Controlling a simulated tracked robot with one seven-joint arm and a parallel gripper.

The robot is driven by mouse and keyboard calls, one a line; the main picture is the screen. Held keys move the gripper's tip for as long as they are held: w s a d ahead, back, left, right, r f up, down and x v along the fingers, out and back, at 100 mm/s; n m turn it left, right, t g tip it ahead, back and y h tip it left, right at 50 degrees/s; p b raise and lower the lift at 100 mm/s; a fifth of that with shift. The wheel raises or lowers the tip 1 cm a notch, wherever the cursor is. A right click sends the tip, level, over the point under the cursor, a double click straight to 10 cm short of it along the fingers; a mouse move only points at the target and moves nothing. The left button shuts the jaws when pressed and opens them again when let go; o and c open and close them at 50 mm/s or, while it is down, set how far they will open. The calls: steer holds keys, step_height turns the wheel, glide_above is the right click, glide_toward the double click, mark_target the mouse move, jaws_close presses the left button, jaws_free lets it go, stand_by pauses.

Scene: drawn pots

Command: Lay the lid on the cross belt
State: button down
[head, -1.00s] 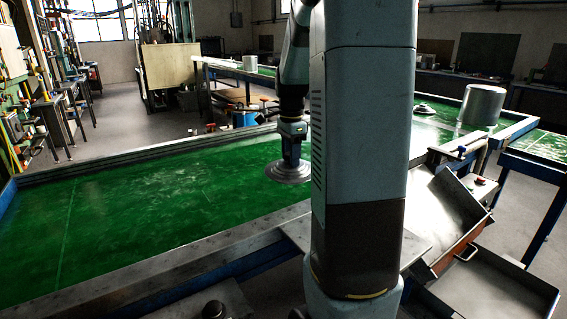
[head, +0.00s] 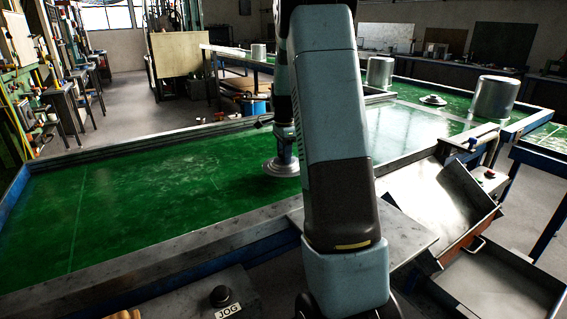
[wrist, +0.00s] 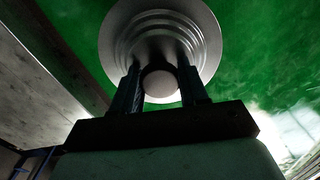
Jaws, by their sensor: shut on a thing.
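My gripper (head: 283,153) is shut on the knob of a round, stepped metal lid (head: 270,168). In the wrist view, my two dark fingers (wrist: 158,88) stand on either side of the round knob, with the lid (wrist: 160,22) level beyond them. The lid is over the green belt surface (head: 130,200), to the left of my arm. It looks low over the belt, but I cannot tell whether it touches. My arm hides part of the lid's right side and of the belt behind. Which belt stretch is the cross belt is not marked.
A second lid (head: 433,100) and a large metal pot (head: 497,98) stand on the belt at the right; another pot (head: 379,72) is behind. A metal rail (head: 150,265) edges the belt in front. A tilted metal tray (head: 435,205) is at the right. The left belt is clear.

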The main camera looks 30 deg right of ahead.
steer(key=shift+w+f, duration=0.2)
steer(key=shift+f, duration=1.65)
steer(key=c, duration=0.6)
jaws_free()
